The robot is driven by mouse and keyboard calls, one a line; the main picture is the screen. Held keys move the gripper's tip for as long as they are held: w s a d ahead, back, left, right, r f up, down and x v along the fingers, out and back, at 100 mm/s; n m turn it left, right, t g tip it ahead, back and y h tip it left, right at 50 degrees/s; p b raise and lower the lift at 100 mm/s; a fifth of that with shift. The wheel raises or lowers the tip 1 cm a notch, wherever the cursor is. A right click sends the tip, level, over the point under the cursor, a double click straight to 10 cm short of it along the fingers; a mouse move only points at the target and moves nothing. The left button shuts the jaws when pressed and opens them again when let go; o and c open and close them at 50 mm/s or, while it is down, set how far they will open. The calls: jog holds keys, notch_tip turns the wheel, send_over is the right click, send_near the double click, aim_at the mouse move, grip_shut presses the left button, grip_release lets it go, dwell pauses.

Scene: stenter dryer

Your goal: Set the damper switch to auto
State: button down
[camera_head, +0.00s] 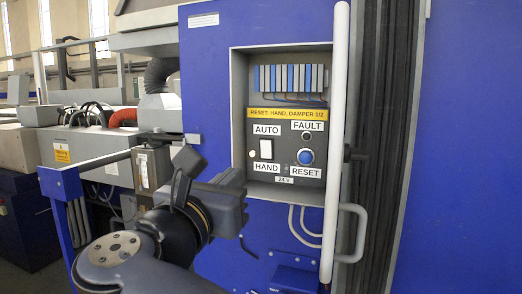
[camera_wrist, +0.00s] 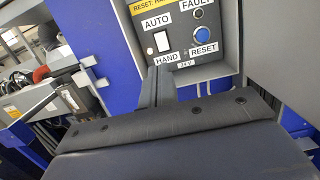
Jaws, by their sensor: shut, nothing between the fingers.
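The damper switch is a white rocker (camera_head: 266,149) on a dark grey panel, between the AUTO label (camera_head: 267,130) above and the HAND label (camera_head: 266,168) below. It also shows in the wrist view (camera_wrist: 161,41), near the top centre. I cannot tell which way the rocker is tipped. My gripper (camera_wrist: 158,72) is shut and empty, its fingertips just below the switch in the picture, near the HAND label. In the head view my gripper (camera_head: 234,174) is at the lower left of the panel recess, partly hidden by my wrist. Contact with the panel cannot be told.
Right of the switch are a blue RESET button (camera_head: 305,156) and a dark FAULT lamp (camera_head: 306,136). A yellow label strip (camera_head: 287,113) and terminal blocks (camera_head: 290,78) are above. A white vertical bar (camera_head: 335,140) stands along the recess's right side.

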aim_at(265, 144)
jog(key=shift+w, duration=0.1)
jog(key=p+x, duration=0.3)
jog(key=x, duration=1.1)
jog(key=shift+d, duration=0.1)
jog(key=shift+r, duration=0.15)
